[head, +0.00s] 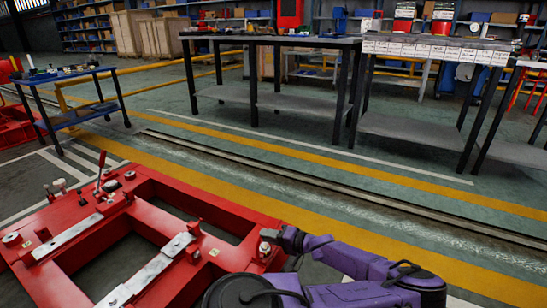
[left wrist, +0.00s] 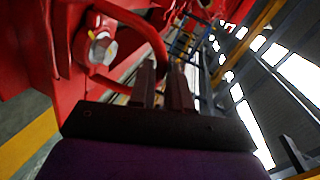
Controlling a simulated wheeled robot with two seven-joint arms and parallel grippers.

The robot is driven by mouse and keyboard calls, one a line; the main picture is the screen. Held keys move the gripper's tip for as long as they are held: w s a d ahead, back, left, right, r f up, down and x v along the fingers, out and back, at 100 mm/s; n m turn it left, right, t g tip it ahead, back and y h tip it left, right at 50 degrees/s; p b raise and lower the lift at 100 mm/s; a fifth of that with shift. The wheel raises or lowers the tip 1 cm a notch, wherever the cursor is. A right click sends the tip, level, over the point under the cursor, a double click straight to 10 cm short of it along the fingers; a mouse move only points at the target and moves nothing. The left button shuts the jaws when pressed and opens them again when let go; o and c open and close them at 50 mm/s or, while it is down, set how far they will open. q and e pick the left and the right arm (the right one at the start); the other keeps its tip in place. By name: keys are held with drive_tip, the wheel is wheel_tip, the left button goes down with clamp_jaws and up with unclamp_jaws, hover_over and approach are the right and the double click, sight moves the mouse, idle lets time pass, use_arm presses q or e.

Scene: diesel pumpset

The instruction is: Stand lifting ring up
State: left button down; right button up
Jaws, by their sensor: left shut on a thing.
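A red pumpset frame (head: 172,195) fills the lower left of the head view. In the left wrist view a red curved lifting ring (left wrist: 145,30) arches from the red frame to my left gripper (left wrist: 163,85). The gripper's two dark fingers are close together, shut on the ring near its lower right end. A silver bolt (left wrist: 102,48) shows beside the ring. In the head view my left gripper (head: 278,236) is at the frame's right corner; the ring cannot be made out clearly there. My right gripper is not in view.
Dark workbenches (head: 270,97) stand across the back, with cartons and shelves beyond. The green floor (head: 225,120) between the frame and the benches is clear, with yellow stripes and a floor channel.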

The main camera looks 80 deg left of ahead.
use_arm(q)
drive_tip(key=shift+s+d+f, duration=0.15)
drive_tip(key=shift+d+f, duration=0.1)
drive_tip(key=shift+f, duration=0.15)
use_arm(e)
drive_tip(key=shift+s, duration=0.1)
use_arm(q)
drive_tip(key=c, duration=1.1)
unclamp_jaws()
drive_tip(key=shift+a+f, duration=0.1)
drive_tip(key=shift+f, duration=0.05)
drive_tip(key=p+v, duration=0.3)
drive_tip(key=v, duration=0.7)
drive_tip(key=shift+w+r, duration=0.25)
drive_tip(key=shift+r, duration=0.1)
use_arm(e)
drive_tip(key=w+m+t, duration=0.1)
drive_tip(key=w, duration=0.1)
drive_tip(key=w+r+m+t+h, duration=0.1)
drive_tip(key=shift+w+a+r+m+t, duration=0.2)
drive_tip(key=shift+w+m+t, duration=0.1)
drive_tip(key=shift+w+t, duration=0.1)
